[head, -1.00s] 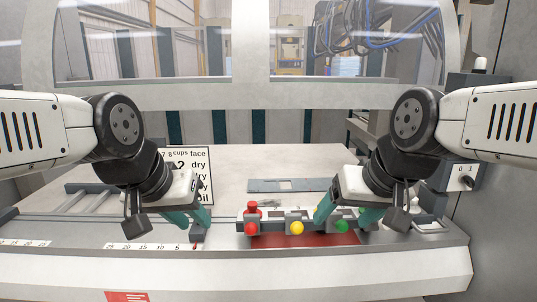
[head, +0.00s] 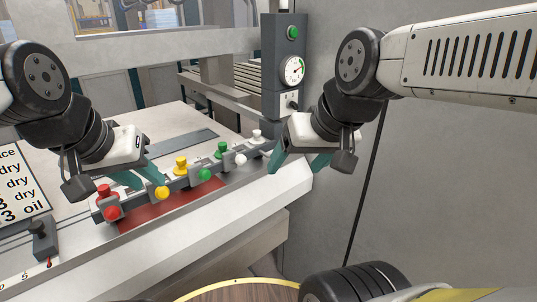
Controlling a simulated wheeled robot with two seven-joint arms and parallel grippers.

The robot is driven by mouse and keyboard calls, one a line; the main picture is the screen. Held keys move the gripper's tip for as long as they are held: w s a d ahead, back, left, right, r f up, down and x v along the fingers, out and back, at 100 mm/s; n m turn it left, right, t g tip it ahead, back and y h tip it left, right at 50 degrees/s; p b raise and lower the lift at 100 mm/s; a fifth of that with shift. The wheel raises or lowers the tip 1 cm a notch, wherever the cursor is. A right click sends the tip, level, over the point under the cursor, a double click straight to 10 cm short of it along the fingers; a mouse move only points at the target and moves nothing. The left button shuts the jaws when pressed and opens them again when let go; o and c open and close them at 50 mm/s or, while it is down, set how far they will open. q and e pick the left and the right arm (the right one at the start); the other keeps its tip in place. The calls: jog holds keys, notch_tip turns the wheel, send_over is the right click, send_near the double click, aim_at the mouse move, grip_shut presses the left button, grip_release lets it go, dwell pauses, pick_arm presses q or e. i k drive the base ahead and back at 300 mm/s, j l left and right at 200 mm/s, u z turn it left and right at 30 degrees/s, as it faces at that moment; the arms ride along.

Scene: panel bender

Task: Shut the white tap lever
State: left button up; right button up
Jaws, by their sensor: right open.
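A row of coloured taps runs along a grey rail on the front of the machine. The white one is at the right end, with a white knob on top (head: 257,136) and a white round piece on the front (head: 240,159). Whether its lever is open or shut cannot be told at this size. My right gripper (head: 296,169) is open and empty just right of the white tap, apart from it. My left gripper (head: 150,183) has its fingers apart near the yellow front piece (head: 162,192); I see nothing held between them.
Green (head: 221,149), yellow (head: 181,163) and red (head: 103,189) top knobs stand along the rail. A grey column with a gauge (head: 292,70) rises behind the white tap. A lettered board (head: 20,185) lies at left. A grey wall is at right.

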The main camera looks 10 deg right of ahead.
aim_at(241, 159)
jog(key=z, duration=0.2)
jog(key=k+z, duration=0.35)
jog(key=k+l+z, duration=0.1)
jog(key=z, duration=0.25)
jog(key=k+l+z, duration=0.2)
jog(key=k+z, duration=0.15)
